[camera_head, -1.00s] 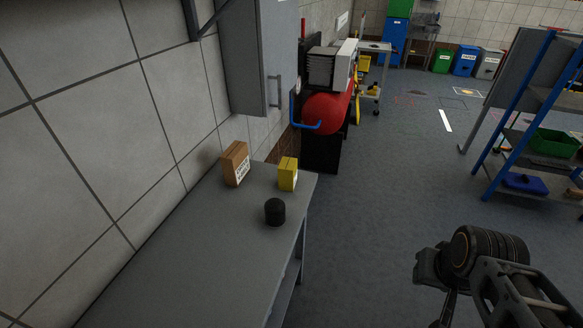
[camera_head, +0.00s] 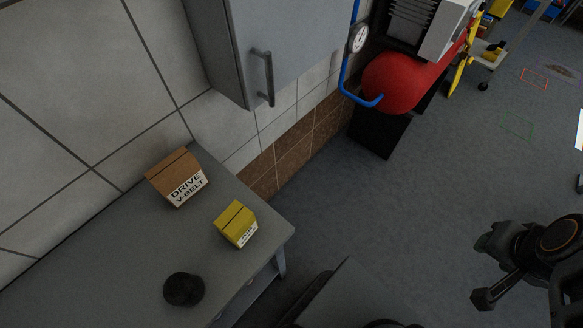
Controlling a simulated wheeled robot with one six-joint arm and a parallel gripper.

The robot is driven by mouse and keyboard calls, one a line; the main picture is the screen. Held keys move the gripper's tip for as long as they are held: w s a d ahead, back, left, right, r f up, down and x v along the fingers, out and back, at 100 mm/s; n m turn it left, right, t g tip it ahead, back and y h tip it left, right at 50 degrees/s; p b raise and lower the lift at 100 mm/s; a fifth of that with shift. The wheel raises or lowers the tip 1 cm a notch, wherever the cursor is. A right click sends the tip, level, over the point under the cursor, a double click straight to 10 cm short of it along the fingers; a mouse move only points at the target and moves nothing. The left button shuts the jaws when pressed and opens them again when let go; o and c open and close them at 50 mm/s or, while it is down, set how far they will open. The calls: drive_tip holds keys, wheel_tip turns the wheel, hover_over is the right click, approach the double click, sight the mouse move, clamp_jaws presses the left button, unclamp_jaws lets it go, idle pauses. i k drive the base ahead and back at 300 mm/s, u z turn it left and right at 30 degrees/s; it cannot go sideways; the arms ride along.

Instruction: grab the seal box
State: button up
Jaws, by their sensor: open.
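A small yellow box (camera_head: 236,225) with a white label sits on the grey bench top (camera_head: 110,275), near its right end. Its label is too small to read, but it is the likely seal box, since the brown box (camera_head: 177,178) beside it reads "DRIVE V-BELT". My gripper (camera_head: 487,270) is at the right edge of the view, over the floor, with its fingers apart and nothing between them. It is well to the right of the yellow box and not touching it.
A black round object (camera_head: 184,289) stands on the bench in front of the yellow box. A grey wall cabinet (camera_head: 270,45) hangs above the bench's far end. A red tank (camera_head: 400,80) with a blue pipe stands beyond. The floor between bench and gripper is partly clear.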

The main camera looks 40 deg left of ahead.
sight(238, 223)
drive_tip(key=i, duration=1.2)
drive_tip(key=u, duration=4.65)
